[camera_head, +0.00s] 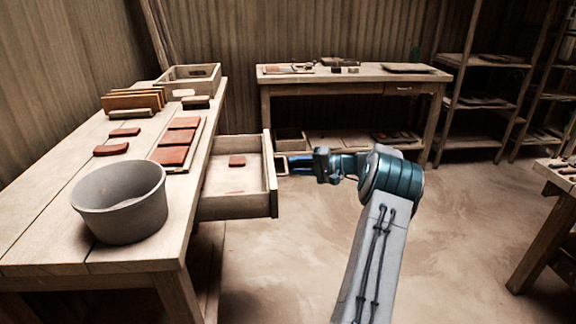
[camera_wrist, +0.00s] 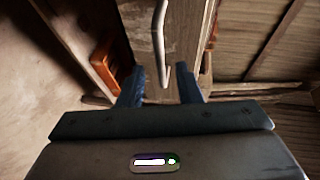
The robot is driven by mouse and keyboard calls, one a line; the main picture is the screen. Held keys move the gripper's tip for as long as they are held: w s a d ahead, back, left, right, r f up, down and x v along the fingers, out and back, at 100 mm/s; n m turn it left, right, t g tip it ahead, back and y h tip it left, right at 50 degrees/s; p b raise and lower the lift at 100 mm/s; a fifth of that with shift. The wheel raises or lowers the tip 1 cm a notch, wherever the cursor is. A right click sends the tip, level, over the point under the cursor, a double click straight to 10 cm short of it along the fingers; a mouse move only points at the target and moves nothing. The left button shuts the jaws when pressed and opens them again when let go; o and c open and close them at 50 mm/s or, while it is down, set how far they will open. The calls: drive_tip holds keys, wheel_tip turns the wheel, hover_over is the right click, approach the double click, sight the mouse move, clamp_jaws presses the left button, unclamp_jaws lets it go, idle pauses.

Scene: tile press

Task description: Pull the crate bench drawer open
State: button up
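The wooden drawer (camera_head: 273,165) of the left bench (camera_head: 50,215) stands pulled well out, with its inside showing. A reddish tile (camera_head: 237,160) lies in it, and part of another shows nearer. The drawer's metal handle (camera_wrist: 159,40) runs down the front panel in the wrist view. My gripper (camera_head: 289,165) is at the handle, on the right side of the drawer front. In the wrist view my gripper's dark fingers (camera_wrist: 161,84) are apart, with the thin handle between them and gaps visible on both sides. Contact with the handle is not visible.
A grey bucket (camera_head: 121,205), red tiles (camera_head: 174,156) and a wooden crate (camera_head: 190,75) stand on the left bench. A back table (camera_head: 350,76) and shelves (camera_head: 490,100) line the wall. The floor right of the drawer is clear apart from my arm.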

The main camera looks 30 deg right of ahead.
drive_tip(key=p+v, duration=0.1)
drive_tip(key=v, duration=0.8)
drive_tip(key=shift+s, duration=0.25)
drive_tip(key=shift+s+d, duration=0.1)
